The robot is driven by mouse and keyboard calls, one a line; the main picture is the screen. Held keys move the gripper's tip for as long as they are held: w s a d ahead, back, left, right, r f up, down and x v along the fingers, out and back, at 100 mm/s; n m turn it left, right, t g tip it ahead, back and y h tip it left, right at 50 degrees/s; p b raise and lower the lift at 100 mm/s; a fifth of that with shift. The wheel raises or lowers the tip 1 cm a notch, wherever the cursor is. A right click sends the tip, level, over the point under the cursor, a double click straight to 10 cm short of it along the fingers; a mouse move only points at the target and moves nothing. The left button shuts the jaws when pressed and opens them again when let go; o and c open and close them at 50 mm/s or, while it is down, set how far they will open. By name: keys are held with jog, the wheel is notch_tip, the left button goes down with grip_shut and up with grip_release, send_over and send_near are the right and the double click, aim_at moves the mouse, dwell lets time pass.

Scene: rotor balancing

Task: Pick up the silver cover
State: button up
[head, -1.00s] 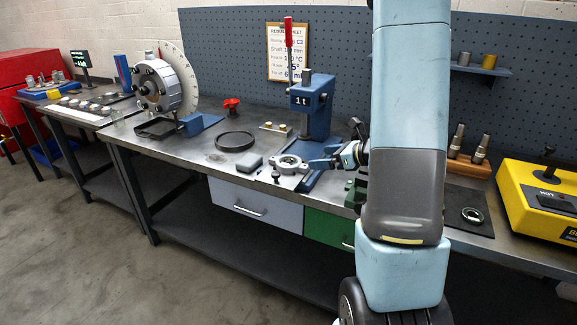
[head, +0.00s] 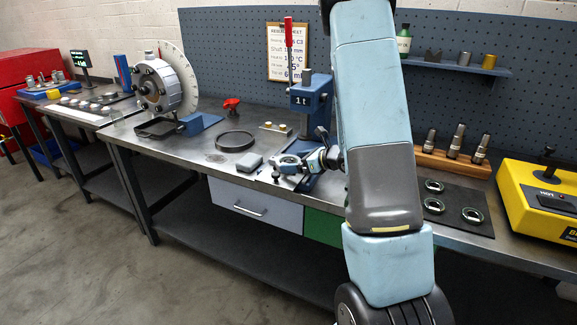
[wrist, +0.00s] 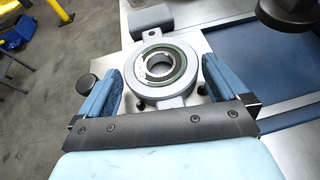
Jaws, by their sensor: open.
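The silver cover (wrist: 161,101) is a round grey piece with lugs at its far and near sides. A green-edged bearing ring (wrist: 185,64) sits in its middle. In the wrist view the cover lies between the two blue fingers of my gripper (wrist: 161,72), which is open, with a gap visible on each side. In the head view the cover (head: 287,160) is at the bench front, and my gripper (head: 302,164) is right at it, partly hiding it. I cannot tell the exact height of the fingers over the plate beneath.
The blue press (head: 311,104) with a red lever stands just behind. A grey block (head: 249,162) lies left of the cover, and a dark ring (head: 234,140) lies beyond it. A black mat (head: 455,199) with bearing rings is to the right. The bench's front edge is close.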

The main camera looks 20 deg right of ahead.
jog(key=shift+x, duration=1.05)
jog(key=shift+c, duration=0.5)
jog(key=c, duration=0.9)
jog(key=shift+r, duration=0.15)
jog(key=shift+c, duration=0.2)
